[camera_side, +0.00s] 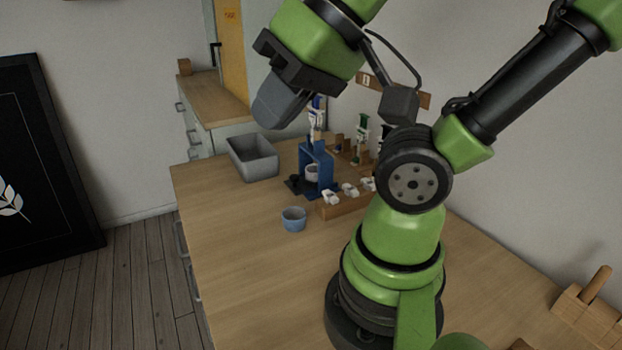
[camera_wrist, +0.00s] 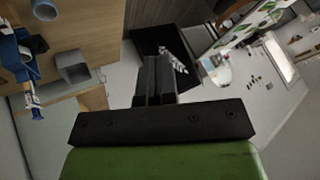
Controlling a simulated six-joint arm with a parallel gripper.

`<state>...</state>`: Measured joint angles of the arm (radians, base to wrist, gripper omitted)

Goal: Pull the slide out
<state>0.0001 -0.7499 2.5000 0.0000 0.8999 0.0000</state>
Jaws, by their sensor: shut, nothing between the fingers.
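A blue stand (camera_side: 317,165) with a dark base stands on the wooden table, and a small white cup (camera_side: 312,172) sits inside its frame. I cannot pick out the slide for certain. The stand also shows at the left edge of the wrist view (camera_wrist: 18,58). My gripper (camera_side: 276,110) is high above the table, up and left of the stand in the side view, touching nothing. Its fingers (camera_wrist: 157,72) are together and empty in the wrist view.
A grey bin (camera_side: 253,158) stands left of the stand and a blue cup (camera_side: 293,219) in front of it. A wooden rack (camera_side: 345,205) with small white pieces is to its right. The table's front left is clear. A wooden block (camera_side: 590,315) sits far right.

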